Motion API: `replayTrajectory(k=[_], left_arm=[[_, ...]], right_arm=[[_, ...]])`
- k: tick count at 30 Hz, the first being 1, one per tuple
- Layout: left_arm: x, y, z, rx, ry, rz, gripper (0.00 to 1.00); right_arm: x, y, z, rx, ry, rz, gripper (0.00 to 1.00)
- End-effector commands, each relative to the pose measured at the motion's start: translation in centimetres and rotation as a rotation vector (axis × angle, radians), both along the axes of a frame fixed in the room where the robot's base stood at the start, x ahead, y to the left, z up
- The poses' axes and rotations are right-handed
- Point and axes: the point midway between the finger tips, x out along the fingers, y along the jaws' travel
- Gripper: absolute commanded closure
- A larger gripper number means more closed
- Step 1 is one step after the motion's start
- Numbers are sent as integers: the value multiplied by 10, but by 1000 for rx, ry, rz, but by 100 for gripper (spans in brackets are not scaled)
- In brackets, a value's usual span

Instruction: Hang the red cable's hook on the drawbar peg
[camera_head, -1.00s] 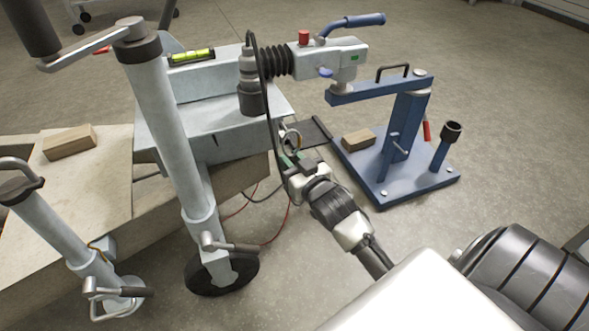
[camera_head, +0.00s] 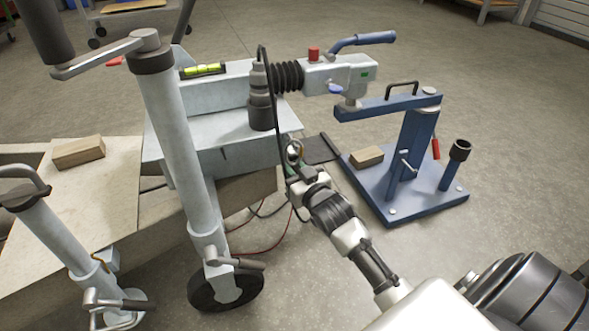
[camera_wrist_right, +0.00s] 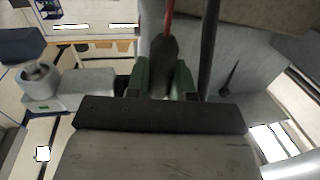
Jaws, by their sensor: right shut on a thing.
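My right gripper (camera_head: 293,168) is beside the near end of the grey drawbar (camera_head: 240,158), below its top. In the right wrist view its green-padded fingers (camera_wrist_right: 163,82) are shut on a dark sleeve (camera_wrist_right: 163,62), from which the red cable (camera_wrist_right: 169,18) runs. In the head view a metal ring-like piece (camera_head: 294,151), perhaps the hook, shows just above the fingers. The red cable (camera_head: 282,237) also hangs down near the floor. A thin dark mark on the drawbar's side (camera_head: 223,153) may be the peg; I cannot tell. My left gripper is out of view.
A black cable (camera_head: 269,85) hangs from the drawbar plug past my gripper. The coupling head (camera_head: 337,75) rests over a blue stand (camera_head: 407,150) at right. A jockey wheel (camera_head: 225,287) stands at left. A wooden block (camera_head: 367,156) lies on the stand's base.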

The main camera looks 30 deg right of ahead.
Motion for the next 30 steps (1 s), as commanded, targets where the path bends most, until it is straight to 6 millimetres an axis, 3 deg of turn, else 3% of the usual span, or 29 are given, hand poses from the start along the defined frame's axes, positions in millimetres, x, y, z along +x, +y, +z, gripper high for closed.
replayTrajectory(k=[14,15,21,30], left_arm=[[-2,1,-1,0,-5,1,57],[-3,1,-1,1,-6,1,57],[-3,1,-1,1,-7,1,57],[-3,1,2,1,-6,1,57]], right_arm=[[0,0,0,0,-1,0,100],[0,0,0,0,-1,0,76],[0,0,0,0,-1,0,48],[-3,0,0,0,2,0,48]])
